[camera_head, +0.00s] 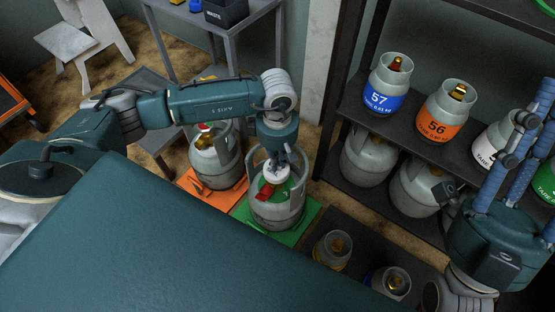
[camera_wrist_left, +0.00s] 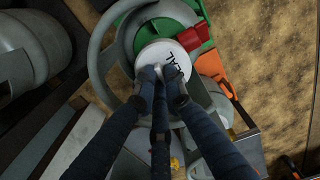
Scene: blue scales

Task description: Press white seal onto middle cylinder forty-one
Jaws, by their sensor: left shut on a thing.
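The white seal (camera_head: 275,173) is a round disc in my left gripper (camera_head: 279,160), over the top of the grey cylinder (camera_head: 277,212) on the green mat. In the left wrist view, the seal (camera_wrist_left: 162,60) shows black lettering, and the gripper's fingers (camera_wrist_left: 162,75) are shut on it. It sits inside the cylinder's collar ring (camera_wrist_left: 103,75), over a green part. Whether it touches the valve is hidden. A red piece (camera_head: 268,190) shows beside it. I cannot read the number forty-one. My right gripper (camera_head: 515,145) has its fingers spread, empty, at the right.
Another grey cylinder (camera_head: 215,160) stands on an orange mat (camera_head: 225,200) to the left. Two brass-topped cylinders (camera_head: 332,251) stand in a dark area in front. A rack (camera_head: 337,165) at right holds labelled cylinders, including blue 57 (camera_head: 382,100) and orange 56 (camera_head: 442,126).

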